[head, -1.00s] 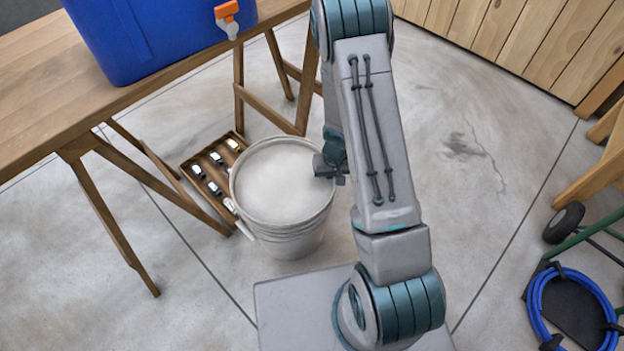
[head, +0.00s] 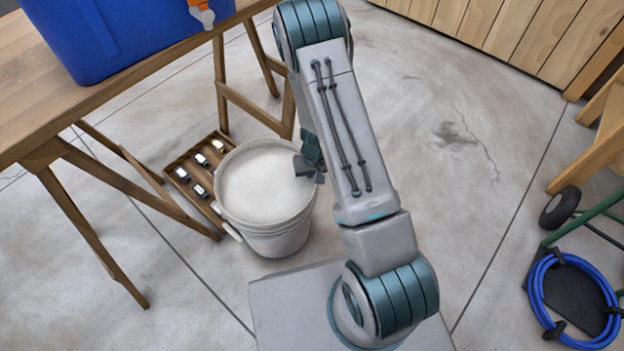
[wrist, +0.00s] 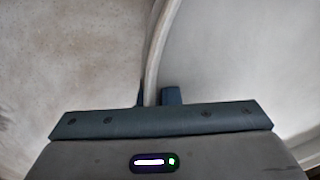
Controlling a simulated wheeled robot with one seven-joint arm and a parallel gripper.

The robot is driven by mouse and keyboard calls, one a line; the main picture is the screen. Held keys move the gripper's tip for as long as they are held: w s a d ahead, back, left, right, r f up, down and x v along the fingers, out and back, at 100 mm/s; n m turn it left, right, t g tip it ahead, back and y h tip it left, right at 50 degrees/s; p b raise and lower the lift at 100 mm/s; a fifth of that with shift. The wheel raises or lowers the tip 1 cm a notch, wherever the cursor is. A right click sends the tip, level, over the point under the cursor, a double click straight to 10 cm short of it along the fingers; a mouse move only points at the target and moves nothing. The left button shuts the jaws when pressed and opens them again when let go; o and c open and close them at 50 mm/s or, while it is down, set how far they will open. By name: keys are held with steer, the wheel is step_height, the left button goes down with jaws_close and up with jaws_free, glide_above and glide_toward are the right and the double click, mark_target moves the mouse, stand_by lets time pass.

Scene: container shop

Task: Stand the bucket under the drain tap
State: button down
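The bucket (head: 265,230) is a pale grey-white pail, upright beside the trestle table; I cannot tell whether its base touches the floor. My gripper (head: 310,165) is at the right side of its rim. In the wrist view the bucket rim (wrist: 155,60) runs between the two short fingers of my gripper (wrist: 155,97), which look closed on it. The drain tap (head: 203,15) is orange and white, low on the blue container (head: 110,35) on the table, cut by the top edge. It is above and left of the bucket in the picture.
A wooden tray (head: 181,179) with several small bottle-like items lies on the floor against the bucket's left side. The wooden trestle table (head: 60,95) and its legs stand left. A green cart with a blue hose (head: 540,290) is at right.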

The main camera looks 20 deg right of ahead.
steer(key=c, duration=2.1)
jaws_free()
steer(key=shift+f, duration=0.15)
steer(key=o, duration=0.5)
steer(key=shift+c, duration=0.2)
steer(key=shift+r, duration=0.2)
